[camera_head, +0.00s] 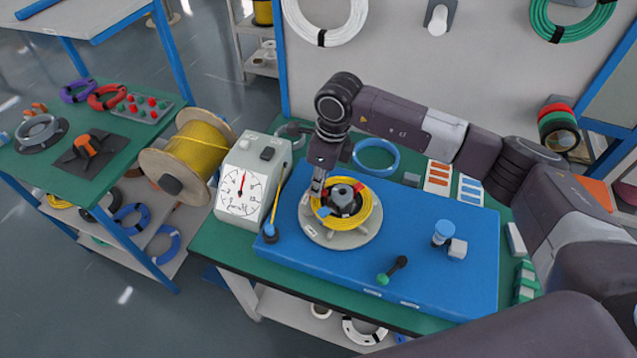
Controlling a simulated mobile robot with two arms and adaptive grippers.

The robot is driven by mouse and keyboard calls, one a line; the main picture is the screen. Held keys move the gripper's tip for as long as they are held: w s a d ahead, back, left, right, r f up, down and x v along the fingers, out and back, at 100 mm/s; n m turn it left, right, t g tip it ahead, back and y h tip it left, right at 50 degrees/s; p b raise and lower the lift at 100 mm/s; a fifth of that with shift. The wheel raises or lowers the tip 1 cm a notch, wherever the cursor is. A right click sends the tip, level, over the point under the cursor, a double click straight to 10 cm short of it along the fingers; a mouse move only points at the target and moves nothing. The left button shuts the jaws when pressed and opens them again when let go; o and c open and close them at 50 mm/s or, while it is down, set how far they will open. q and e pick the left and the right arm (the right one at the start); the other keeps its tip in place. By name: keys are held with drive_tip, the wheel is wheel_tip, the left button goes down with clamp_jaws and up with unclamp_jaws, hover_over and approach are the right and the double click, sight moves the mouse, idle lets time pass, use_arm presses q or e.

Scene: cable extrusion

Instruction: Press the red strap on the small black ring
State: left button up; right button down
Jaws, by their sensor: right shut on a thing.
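Black parts lie inside the coil around the hub; I cannot tell which is the small black ring. My right gripper (317,197) points down at the coil's left side, close to the blue strap. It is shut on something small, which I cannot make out. My left gripper is not in view.
The plate sits on a blue board (450,281) on a green table. A white dial gauge (241,193) stands at left. A blue ring (376,171) lies behind. The board's front is mostly clear.

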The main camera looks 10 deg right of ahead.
drive_tip(key=shift+s+f+b, duration=0.15)
drive_tip(key=shift+f+b, duration=0.1)
drive_tip(key=shift+b, duration=0.05)
idle(0.9)
drive_tip(key=c, duration=1.8)
unclamp_jaws()
drive_tip(key=shift+c, duration=0.2)
drive_tip(key=shift+r, duration=0.15)
drive_tip(key=shift+r, duration=0.25)
drive_tip(key=shift+r+p, duration=1.95)
drive_tip(key=shift+r, duration=1.8)
